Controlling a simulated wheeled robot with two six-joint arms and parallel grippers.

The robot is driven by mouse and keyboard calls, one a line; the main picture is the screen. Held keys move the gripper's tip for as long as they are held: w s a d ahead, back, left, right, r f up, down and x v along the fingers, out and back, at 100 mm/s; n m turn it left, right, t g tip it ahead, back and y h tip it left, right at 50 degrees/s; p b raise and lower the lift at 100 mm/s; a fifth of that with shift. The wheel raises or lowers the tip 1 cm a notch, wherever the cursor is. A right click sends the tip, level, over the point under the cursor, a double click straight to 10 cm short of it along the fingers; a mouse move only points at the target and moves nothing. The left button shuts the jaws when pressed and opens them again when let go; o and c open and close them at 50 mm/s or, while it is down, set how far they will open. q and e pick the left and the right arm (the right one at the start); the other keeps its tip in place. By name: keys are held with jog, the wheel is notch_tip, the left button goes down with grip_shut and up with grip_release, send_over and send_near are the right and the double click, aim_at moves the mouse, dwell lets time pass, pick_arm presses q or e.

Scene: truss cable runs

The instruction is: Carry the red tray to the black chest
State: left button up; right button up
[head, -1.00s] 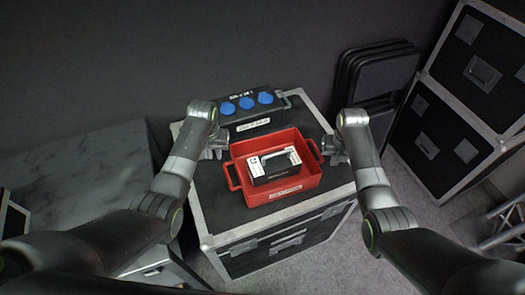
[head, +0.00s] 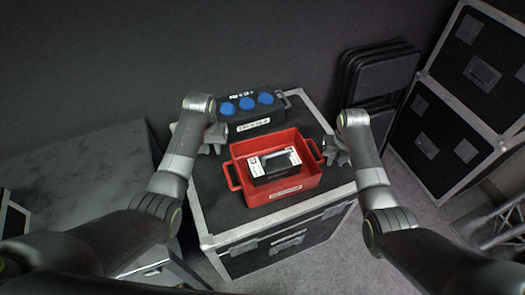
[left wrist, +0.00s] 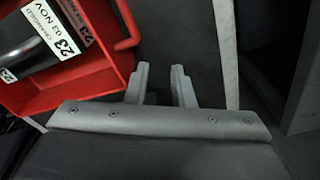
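The red tray (head: 308,181) sits on top of a black chest (head: 222,209) with silver edges, in the middle of the head view. A black and white labelled box (head: 273,165) lies in the tray. My left gripper (head: 214,146) is open and empty, up and left of the tray's left handle (head: 232,177). In the left wrist view its fingers (left wrist: 162,86) stand apart, beside the tray (left wrist: 100,82) and its handle (left wrist: 128,22). My right gripper (head: 328,151) is close beside the tray's right handle (head: 316,149); it looks open, and contact is unclear.
A dark power box (head: 255,123) with blue sockets stands behind the tray on the chest. A grey marbled surface (head: 80,170) is at left. Folded black chairs (head: 375,75) lean on the wall. More black cases (head: 445,140) and a metal truss (head: 495,228) stand at right.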

pick_arm(q)
notch_tip(320, 180, up, 9)
jog(key=shift+s, duration=0.3)
pick_arm(e)
notch_tip(320, 180, up, 12)
jog(key=shift+s, duration=0.4)
dwell(0.4)
